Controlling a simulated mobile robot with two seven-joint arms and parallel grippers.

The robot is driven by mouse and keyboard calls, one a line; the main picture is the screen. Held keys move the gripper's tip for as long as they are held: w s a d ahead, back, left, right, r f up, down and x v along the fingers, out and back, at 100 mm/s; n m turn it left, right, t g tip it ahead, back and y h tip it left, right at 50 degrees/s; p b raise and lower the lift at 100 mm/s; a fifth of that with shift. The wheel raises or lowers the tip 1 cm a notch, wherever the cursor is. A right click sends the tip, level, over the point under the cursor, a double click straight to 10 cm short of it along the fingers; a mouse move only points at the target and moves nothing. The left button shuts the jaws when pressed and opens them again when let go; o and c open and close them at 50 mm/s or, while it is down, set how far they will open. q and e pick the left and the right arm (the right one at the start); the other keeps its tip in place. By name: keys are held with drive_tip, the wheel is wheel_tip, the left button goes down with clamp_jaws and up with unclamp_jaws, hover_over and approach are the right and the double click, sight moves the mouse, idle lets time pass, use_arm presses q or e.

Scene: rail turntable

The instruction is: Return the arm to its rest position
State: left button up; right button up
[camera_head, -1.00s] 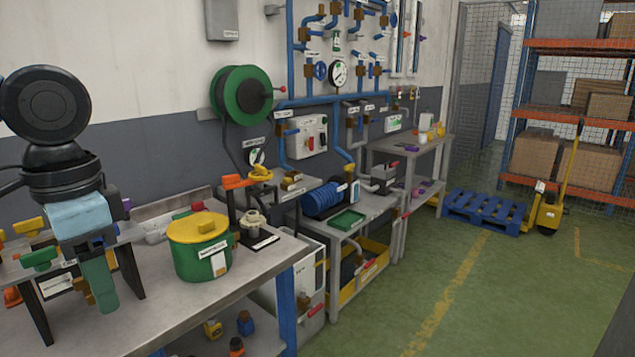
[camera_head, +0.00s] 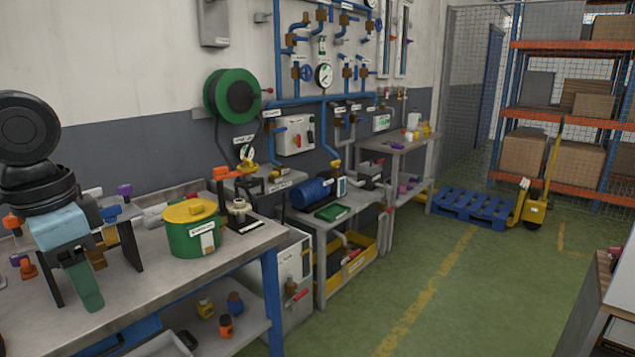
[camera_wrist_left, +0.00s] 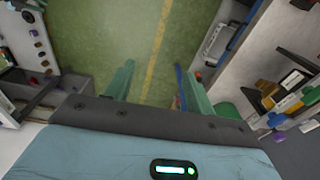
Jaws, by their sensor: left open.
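My left arm comes in at the left of the head view, with a dark wrist, a pale blue body and a green finger. My left gripper (camera_head: 88,293) points down, in front of the workbench (camera_head: 150,275) in the picture. In the left wrist view its two green fingers stand wide apart, and the gripper (camera_wrist_left: 157,85) has nothing between them, with green floor below. In the head view one finger largely hides the other. My right gripper is not in view.
A green pot with a yellow lid (camera_head: 193,230) stands on the workbench, right of my gripper. A blue motor (camera_head: 312,193) sits on a farther bench. A blue pallet (camera_head: 470,207) lies by the shelving. A cabinet (camera_head: 600,310) stands at lower right. The floor between is clear.

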use_arm(q)
drive_tip(key=a+f+n+t, duration=0.3)
drive_tip(key=a+f, duration=1.5)
drive_tip(key=a, duration=0.1)
drive_tip(key=s+a+f+n, duration=0.1)
drive_tip(key=s+f, duration=0.2)
drive_tip(key=f, duration=0.3)
drive_tip(key=s+a+f+t+p, duration=0.1)
drive_tip(key=s+f, duration=0.2)
drive_tip(key=f, duration=0.3)
drive_tip(key=s+a+f+n, duration=0.1)
drive_tip(key=s+f, duration=0.2)
drive_tip(key=f, duration=0.3)
drive_tip(key=s+d+f+t+h, duration=0.1)
drive_tip(key=s+d+f, duration=0.9)
drive_tip(key=f, duration=0.3)
drive_tip(key=s+d+t, duration=0.1)
drive_tip(key=s+d, duration=0.1)
drive_tip(key=d, duration=0.8)
drive_tip(key=s+d+f+t+p, duration=0.1)
drive_tip(key=s+d+t, duration=0.1)
drive_tip(key=d, duration=0.8)
drive_tip(key=shift+s+d+f+n+h, duration=0.2)
drive_tip(key=shift+s+d+n+h, duration=0.15)
drive_tip(key=shift+s, duration=0.4)
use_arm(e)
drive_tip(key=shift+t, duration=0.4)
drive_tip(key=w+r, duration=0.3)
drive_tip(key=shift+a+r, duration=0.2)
